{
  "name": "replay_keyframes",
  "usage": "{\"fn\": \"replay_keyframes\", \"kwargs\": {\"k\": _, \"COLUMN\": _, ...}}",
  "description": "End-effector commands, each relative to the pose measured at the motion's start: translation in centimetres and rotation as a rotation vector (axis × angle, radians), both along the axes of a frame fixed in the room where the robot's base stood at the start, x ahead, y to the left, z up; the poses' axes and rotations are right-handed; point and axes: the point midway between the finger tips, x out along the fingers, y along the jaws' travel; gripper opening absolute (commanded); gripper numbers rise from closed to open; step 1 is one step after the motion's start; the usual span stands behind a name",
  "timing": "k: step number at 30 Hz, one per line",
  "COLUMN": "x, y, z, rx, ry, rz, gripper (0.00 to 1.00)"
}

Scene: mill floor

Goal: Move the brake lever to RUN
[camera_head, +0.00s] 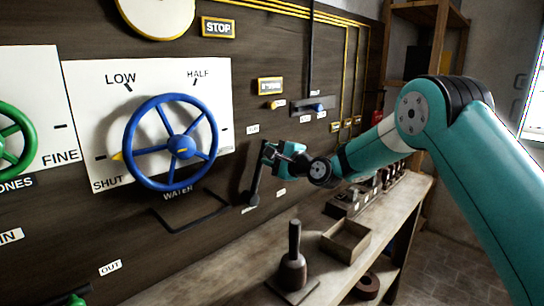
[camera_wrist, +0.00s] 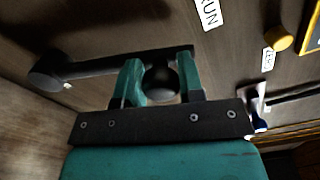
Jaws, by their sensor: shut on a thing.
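The brake lever (camera_head: 256,182) is a dark bar on the wooden panel, right of the blue wheel. It stands nearly upright from its low pivot, its top leaning a little right. My gripper (camera_head: 270,152) is at its upper end. In the wrist view the lever (camera_wrist: 110,63) runs from a round pivot at the left to a dark knob (camera_wrist: 161,82) between the jaws. My gripper (camera_wrist: 160,88) is shut on this knob end. A white RUN label (camera_wrist: 208,14) lies on the panel just beyond the lever's end; a small plate (camera_head: 252,129) shows above the lever.
The blue WATER wheel (camera_head: 180,147) stands out from the panel close left of the lever. The bench (camera_head: 230,281) below holds a dark-handled tool (camera_head: 293,262) and an open wooden box (camera_head: 346,238).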

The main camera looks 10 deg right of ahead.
Motion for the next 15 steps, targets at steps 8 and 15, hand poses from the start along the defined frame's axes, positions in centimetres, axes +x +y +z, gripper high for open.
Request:
{"fn": "replay_keyframes", "kwargs": {"k": 8, "x": -0.09, "y": 0.19, "z": 0.09, "rx": 0.001, "ry": 0.000, "rz": 0.005, "gripper": 0.49}}
{"fn": "replay_keyframes", "kwargs": {"k": 15, "x": -0.06, "y": 0.13, "z": 0.04, "rx": 0.001, "ry": 0.001, "rz": 0.003, "gripper": 0.58}}
